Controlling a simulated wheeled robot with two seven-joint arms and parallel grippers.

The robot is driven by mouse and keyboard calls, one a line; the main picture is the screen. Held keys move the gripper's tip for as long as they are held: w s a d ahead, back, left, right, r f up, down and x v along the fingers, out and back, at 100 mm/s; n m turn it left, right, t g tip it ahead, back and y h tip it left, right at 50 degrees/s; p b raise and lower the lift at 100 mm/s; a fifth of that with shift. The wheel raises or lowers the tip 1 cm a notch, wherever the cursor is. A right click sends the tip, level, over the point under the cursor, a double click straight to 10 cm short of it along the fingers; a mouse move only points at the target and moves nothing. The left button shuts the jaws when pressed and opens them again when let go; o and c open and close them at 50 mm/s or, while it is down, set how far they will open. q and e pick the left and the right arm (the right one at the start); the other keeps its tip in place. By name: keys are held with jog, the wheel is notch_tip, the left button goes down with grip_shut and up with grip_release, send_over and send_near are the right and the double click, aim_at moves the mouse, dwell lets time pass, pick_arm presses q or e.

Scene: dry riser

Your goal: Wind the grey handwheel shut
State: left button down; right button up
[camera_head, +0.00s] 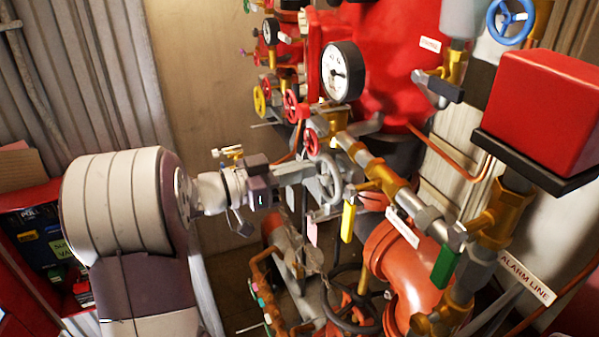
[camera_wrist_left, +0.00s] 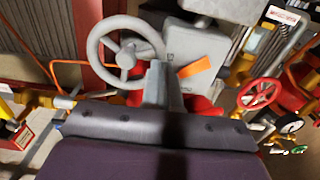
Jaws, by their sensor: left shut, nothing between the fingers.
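The grey handwheel (camera_head: 329,178) is a small spoked wheel on the red and brass pipework, in the middle of the head view. In the left wrist view the grey handwheel (camera_wrist_left: 104,46) shows nearly face on, with its rim, spokes and hub. My left gripper (camera_head: 312,171) reaches in from the left with its fingers shut and empty, the tips close beside the wheel. In the left wrist view the fingertips (camera_wrist_left: 157,72) overlap the right, lower part of the rim; I cannot tell whether they touch. My right gripper is not in view.
A white gauge (camera_head: 343,72) and red handwheels (camera_head: 292,107) sit above and behind the wheel. A yellow lever (camera_head: 348,221) hangs just below it. A red box (camera_head: 543,110) and a blue handwheel (camera_head: 511,20) are at right. A larger dark handwheel (camera_head: 350,300) is lower down.

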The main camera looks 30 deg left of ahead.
aim_at(333, 198)
pick_arm(q)
jog(key=r+p, duration=0.1)
jog(key=s+d+r, duration=0.1)
jog(key=d+r+p, duration=0.1)
jog(key=shift+s+d+r+p, duration=0.1)
jog(key=shift+s+r+p, duration=0.2)
jog(key=shift+s+p, duration=0.1)
jog(key=shift+s+d, duration=0.5)
jog(key=shift+d, duration=0.05)
jog(key=shift+s+d+f+b, duration=0.3)
jog(key=shift+s+d+f, duration=0.1)
jog(key=shift+s+d, duration=0.15)
jog(key=shift+s+d+f+b, duration=0.3)
jog(key=shift+d+f+b, duration=0.2)
jog(key=shift+f, duration=0.2)
jog(key=shift+s+d+f+b, duration=0.1)
jog(key=shift+f+b, duration=0.25)
jog(key=shift+f, duration=0.2)
jog(key=shift+s+d+f+b, duration=0.1)
jog(key=shift+f+b, duration=0.25)
jog(key=shift+f, duration=0.15)
jog(key=shift+a+f, duration=0.1)
jog(key=shift+f, duration=0.35)
jog(key=shift+w, duration=0.1)
